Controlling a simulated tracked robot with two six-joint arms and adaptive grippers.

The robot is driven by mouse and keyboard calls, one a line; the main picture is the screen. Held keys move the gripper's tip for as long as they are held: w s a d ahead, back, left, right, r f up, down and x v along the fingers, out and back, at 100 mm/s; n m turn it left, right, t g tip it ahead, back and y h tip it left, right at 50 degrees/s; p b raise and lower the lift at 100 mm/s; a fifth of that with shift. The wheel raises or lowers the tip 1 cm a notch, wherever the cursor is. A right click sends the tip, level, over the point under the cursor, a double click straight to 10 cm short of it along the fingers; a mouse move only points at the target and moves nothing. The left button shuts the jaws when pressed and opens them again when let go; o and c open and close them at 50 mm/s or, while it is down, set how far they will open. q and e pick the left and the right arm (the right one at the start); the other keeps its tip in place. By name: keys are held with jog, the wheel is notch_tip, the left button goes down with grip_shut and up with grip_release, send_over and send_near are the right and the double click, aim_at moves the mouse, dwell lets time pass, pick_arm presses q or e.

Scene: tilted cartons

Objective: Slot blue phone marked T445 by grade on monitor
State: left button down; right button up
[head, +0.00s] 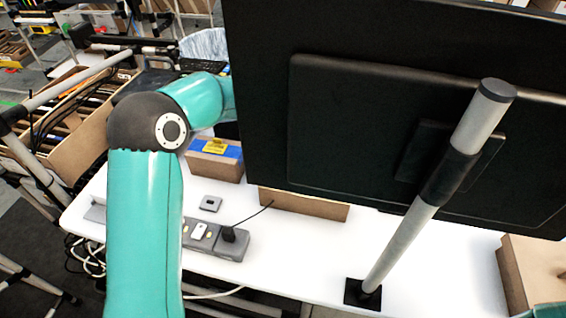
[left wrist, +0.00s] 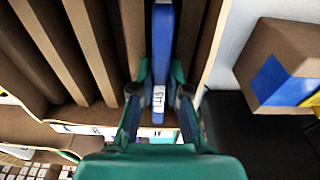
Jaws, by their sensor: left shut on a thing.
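The blue phone (left wrist: 162,50) shows edge-on in the left wrist view, with a white label whose print is too small to read surely. My left gripper (left wrist: 161,82) is shut on it, one finger on each side. The phone lines up with a gap between brown dividers (left wrist: 88,45) of a carton; how deep it sits I cannot tell. In the head view my left arm reaches behind the monitor (head: 400,140), which hides the gripper and phone. The monitor shows only its back, so its screen is not visible. My right gripper is not in view.
A carton with blue tape (head: 215,160) stands left of the monitor on the white table (head: 290,250). Another carton (head: 305,204) is partly hidden behind the monitor. A power strip (head: 215,238) lies in front, and a carton (head: 535,270) stands at right. The monitor's pole (head: 425,205) rises from the table.

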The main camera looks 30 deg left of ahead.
pick_arm(q)
jog(key=c, duration=1.1)
grip_release()
jog(key=r, duration=0.4)
jog(key=s+r, duration=0.1)
jog(key=r, duration=0.6)
jog(key=shift+s+d+r, duration=0.15)
jog(key=shift+s+r, duration=0.05)
jog(key=shift+r, duration=0.2)
notch_tip(320, 180, up, 7)
jog(key=p, duration=0.6)
jog(key=shift+p, duration=0.3)
